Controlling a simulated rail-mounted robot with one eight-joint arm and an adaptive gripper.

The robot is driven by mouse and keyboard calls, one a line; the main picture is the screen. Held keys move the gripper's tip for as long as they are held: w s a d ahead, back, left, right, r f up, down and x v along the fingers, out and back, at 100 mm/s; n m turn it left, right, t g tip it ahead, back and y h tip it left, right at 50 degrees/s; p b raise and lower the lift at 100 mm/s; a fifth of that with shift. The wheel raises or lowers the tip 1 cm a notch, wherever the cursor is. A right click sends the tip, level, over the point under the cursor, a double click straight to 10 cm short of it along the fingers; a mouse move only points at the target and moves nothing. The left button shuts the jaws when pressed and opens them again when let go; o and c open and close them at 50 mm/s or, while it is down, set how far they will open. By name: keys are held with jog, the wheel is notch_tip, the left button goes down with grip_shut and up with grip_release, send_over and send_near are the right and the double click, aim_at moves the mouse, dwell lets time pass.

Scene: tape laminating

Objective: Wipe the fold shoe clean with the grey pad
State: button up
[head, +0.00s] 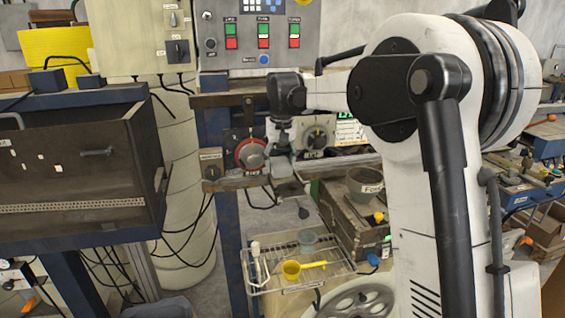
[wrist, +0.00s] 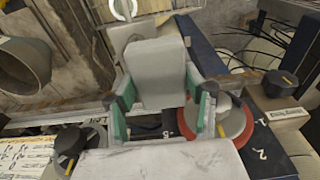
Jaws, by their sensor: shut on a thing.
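My gripper (wrist: 160,112) shows its two green-lined fingers in the wrist view, one on each side of a light grey block, which looks like the grey pad (wrist: 158,72). The fingers are closed on its sides. In the head view my gripper (head: 283,152) hangs in front of the machine, between the red-ringed dial and the black-knobbed dial. A flat grey metal piece (head: 290,188) lies just below it. I cannot tell for sure whether this is the fold shoe, or whether the pad touches it. The pad hides what lies behind it in the wrist view.
The red-ringed dial (head: 250,154) and black-knobbed dial (head: 316,136) sit close on either side. Below is a wire tray (head: 262,285) with a yellow scoop (head: 292,270). A bucket (head: 364,184) stands on a wooden crate at the right. Cables hang below the machine.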

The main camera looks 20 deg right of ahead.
aim_at(281, 190)
jog(key=shift+f+b, duration=1.2)
jog(key=shift+f, duration=1.4)
jog(key=shift+f+b, duration=0.65)
jog(key=shift+f, duration=0.35)
jog(key=shift+d, duration=0.2)
